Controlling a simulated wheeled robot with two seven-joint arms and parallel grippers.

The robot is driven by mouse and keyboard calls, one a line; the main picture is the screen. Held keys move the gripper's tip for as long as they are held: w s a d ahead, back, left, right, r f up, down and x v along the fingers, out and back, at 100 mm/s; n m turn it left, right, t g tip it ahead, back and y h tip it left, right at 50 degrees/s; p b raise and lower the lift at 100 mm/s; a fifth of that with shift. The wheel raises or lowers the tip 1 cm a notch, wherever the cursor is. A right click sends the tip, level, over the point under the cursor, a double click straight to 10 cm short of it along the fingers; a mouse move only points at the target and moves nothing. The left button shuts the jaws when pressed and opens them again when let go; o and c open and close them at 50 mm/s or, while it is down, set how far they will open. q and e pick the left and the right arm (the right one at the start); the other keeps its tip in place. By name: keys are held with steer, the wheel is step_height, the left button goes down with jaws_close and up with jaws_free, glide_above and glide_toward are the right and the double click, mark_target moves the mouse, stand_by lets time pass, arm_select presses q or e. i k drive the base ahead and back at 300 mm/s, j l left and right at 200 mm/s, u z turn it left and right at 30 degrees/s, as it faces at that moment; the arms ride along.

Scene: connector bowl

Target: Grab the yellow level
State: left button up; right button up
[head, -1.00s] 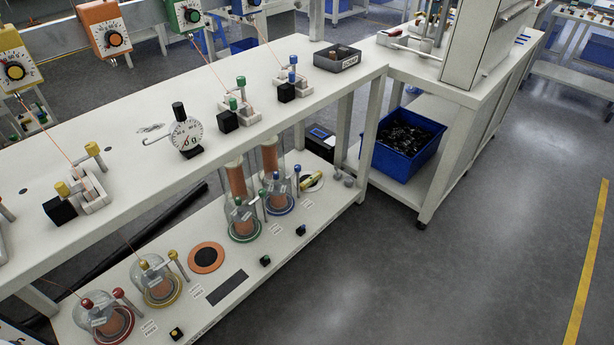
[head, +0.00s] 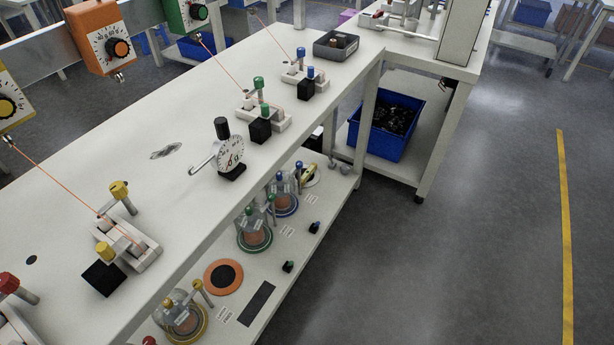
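No object is clearly marked as a level. On the upper bench surface a white fixture (head: 138,243) has a yellow-capped lever (head: 119,191) leaning up from it and a yellow knob (head: 105,251) beside a black cube. On the lower shelf, a glass jar with a yellow ring (head: 181,322) stands by a yellow-capped post (head: 198,286). A small yellow item (head: 308,173) lies further back on that shelf, partly hidden. Neither of my grippers is in view.
A black-and-white dial gauge (head: 230,152) stands mid-bench. Green and blue fixtures and a grey tray (head: 336,45) are farther back. A blue bin (head: 386,125) sits under the adjoining table. The floor at right is clear, with a yellow line (head: 564,230).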

mark_target(307, 175)
steer(key=i+l+u, duration=0.35)
steer(key=i+l, duration=0.55)
steer(key=k+l, duration=0.05)
steer(key=l, duration=0.05)
